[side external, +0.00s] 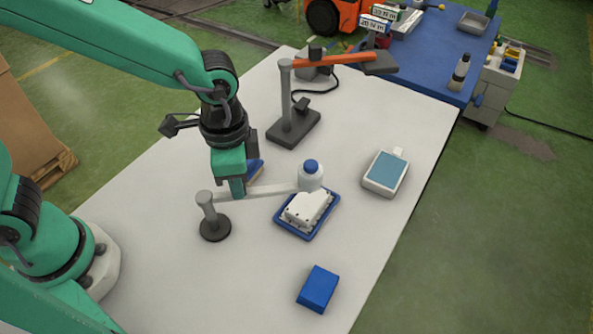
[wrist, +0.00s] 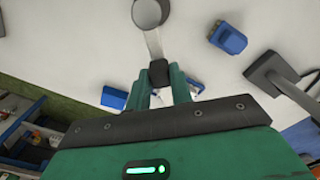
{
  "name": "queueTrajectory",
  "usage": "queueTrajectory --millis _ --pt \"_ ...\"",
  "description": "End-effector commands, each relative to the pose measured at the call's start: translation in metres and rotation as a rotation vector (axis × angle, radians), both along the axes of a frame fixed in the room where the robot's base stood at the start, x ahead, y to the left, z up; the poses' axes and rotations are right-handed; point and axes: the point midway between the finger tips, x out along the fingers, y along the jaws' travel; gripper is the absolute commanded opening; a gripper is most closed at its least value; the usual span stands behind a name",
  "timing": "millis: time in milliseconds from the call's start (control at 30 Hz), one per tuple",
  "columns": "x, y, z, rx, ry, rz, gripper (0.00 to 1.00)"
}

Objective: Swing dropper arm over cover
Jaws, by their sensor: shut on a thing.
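The dropper arm is a pale grey bar (side external: 258,191) on a short post with a round dark base (side external: 215,229). A white bottle with a blue cap (side external: 311,169) sits at its far end. The white cover (side external: 306,209) lies in a blue-rimmed tray (side external: 290,232), and in the side view the bottle overlaps the tray's back edge. My gripper (side external: 238,190) is shut on the bar between post and bottle. In the wrist view my fingers (wrist: 160,84) close around a dark grip (wrist: 159,72) on the bar and mostly hide the bottle and cover.
A stand with an orange bar (side external: 330,60) rises behind. A blue block (side external: 318,289) lies in front of the tray, and a grey device with a blue-green top (side external: 386,172) lies right. A blue object (side external: 255,170) sits behind my gripper. The table's front left is clear.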

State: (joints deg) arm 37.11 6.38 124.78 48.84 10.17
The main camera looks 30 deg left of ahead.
Motion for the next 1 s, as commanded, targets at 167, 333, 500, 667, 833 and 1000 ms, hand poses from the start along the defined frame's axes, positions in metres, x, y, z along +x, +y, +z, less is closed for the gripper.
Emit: queueTrajectory --millis 167,333,500,667,833,1000 --pt "0.0038 0.0037 0.0004 0.0 0.0 0.08 0.0" --pt "0.0044 0.0042 0.0005 0.0 0.0 0.093 0.0" --pt "0.0046 0.0044 0.0005 0.0 0.0 0.095 0.29" --pt "0.0045 0.0043 0.0004 0.0 0.0 0.093 0.44" --pt "0.0043 0.0041 0.0004 0.0 0.0 0.091 0.44" --pt "0.0045 0.0039 0.0044 -0.001 -0.001 0.09 0.44"
